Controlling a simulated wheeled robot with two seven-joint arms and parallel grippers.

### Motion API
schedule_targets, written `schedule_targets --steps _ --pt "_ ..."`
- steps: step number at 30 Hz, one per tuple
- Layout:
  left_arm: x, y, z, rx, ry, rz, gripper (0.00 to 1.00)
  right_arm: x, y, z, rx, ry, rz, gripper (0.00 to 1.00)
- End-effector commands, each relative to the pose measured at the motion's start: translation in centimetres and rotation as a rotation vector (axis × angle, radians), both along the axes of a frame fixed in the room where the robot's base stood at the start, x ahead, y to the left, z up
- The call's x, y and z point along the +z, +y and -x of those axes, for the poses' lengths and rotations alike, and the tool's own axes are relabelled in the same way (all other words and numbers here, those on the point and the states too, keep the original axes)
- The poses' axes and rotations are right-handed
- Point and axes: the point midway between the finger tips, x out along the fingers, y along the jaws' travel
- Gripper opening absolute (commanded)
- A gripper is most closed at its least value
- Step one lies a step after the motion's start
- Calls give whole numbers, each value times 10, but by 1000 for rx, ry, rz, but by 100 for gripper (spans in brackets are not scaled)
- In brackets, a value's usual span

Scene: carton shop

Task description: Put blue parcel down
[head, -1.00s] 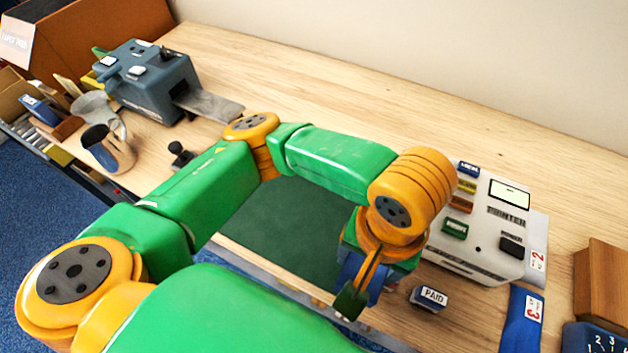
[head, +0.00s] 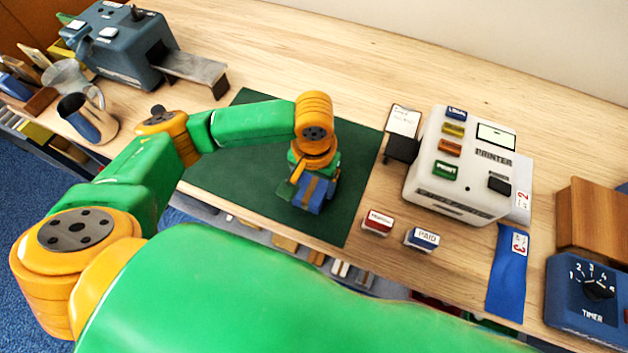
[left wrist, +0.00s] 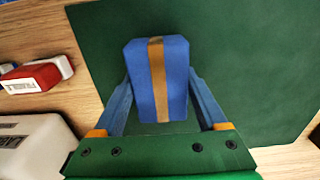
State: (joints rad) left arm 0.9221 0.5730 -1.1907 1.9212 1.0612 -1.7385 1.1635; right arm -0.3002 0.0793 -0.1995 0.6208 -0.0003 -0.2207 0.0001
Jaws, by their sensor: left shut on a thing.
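The blue parcel (head: 318,195) with a brown tape band is between the fingers of my left gripper (head: 306,186), over the dark green mat (head: 245,155). In the left wrist view the parcel (left wrist: 158,80) sits between the two blue fingers of the gripper (left wrist: 160,105), which is shut on it. The mat (left wrist: 250,60) fills the background there. I cannot tell whether the parcel's underside touches the mat. My right gripper is not in view.
Right of the mat stand a red stamp (head: 377,222), a blue PAID stamp (head: 422,239) and a white printer (head: 455,170). A blue strip (head: 507,280) and a timer (head: 590,290) are farther right. A metal jug (head: 88,118) stands left. Much of the mat is bare.

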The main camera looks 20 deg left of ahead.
Motion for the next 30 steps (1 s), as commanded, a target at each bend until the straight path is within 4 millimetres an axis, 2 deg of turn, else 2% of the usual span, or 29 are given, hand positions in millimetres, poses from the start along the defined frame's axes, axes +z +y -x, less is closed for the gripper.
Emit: schedule_targets --steps 1,2,4,5,14,17,27,30 --pt "-1 0 0 0 1 0 5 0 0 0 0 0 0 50" --pt "-2 0 0 0 1 0 77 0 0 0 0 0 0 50" --pt "-2 0 0 0 1 0 96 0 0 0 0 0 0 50" --pt "-2 0 0 0 1 0 100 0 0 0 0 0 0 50" --pt "4 -1 0 0 -1 1 100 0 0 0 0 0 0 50" --pt "22 -1 -1 -1 -4 2 100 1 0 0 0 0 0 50" --pt "107 -1 -1 -1 -4 1 100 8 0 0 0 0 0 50" --pt "118 0 -1 1 -2 -1 100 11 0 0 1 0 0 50"
